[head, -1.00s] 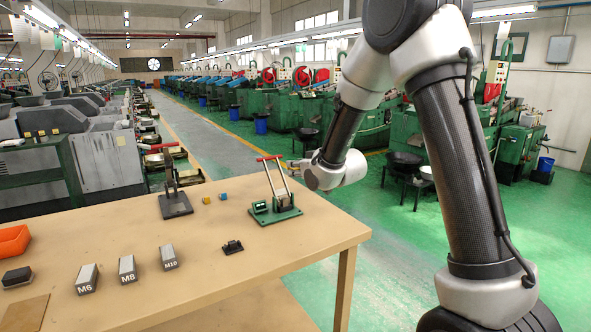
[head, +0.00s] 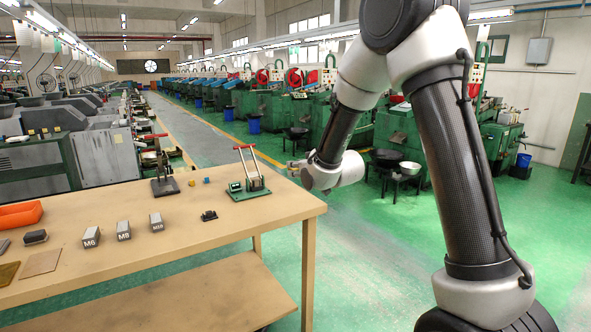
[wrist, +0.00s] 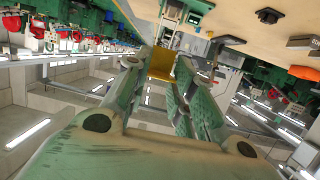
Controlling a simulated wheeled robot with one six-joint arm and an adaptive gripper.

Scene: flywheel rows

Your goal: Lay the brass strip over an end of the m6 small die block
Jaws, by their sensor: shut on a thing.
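The M6 die block (head: 91,237) is a grey block with a white label. It stands on the near part of the wooden table, leftmost of three labelled blocks. My gripper (head: 290,165) is beyond the table's right edge in the head view, well apart from the block. In the wrist view my gripper (wrist: 160,72) is shut on a flat, brass-coloured piece, the brass strip (wrist: 160,62). In the head view the strip is too small to make out clearly.
The M8 block (head: 123,230) and M10 block (head: 156,222) stand right of M6. A green hand press (head: 250,188), a black stand (head: 165,187) and a small black part (head: 209,215) stand on the table (head: 215,245).

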